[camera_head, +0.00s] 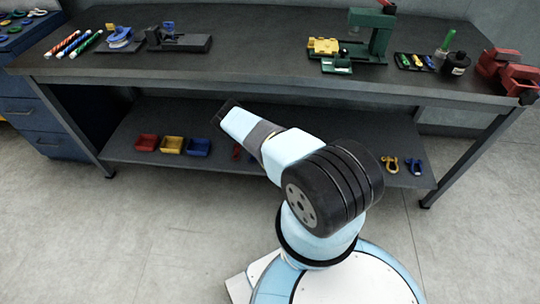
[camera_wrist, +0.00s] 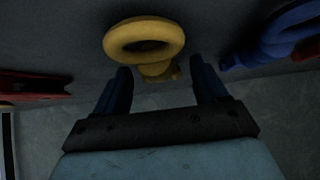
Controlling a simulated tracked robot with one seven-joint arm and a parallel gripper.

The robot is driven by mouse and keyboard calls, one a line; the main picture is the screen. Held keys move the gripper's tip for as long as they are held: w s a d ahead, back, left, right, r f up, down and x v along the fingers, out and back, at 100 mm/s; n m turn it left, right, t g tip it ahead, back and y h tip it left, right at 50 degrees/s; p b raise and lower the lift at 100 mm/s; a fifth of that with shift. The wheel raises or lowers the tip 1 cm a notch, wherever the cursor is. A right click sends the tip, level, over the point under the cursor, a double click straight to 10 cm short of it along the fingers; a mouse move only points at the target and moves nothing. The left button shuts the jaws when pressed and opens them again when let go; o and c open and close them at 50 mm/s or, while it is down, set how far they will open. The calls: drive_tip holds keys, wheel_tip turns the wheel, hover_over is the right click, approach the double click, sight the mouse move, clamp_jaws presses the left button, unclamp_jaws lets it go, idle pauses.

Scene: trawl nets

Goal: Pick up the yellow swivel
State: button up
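The yellow swivel (camera_wrist: 146,42) shows in the wrist view as a thick ring with a short stem below it, on a dark surface. Its stem lies at the gap between the fingertips of my gripper (camera_wrist: 162,80). My gripper is open, its two dark blue fingers apart on either side of the stem; I cannot tell whether they touch it.
In the wrist view a blue piece (camera_wrist: 275,38) lies close on the right and a red piece (camera_wrist: 35,85) on the left. The lower shelf holds small bins (camera_head: 172,145), a yellow shackle (camera_head: 390,164) and a blue one (camera_head: 414,167). The workbench top (camera_head: 260,60) overhangs it.

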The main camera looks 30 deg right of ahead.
clamp_jaws()
idle(0.5)
drive_tip(key=shift+r, duration=0.1)
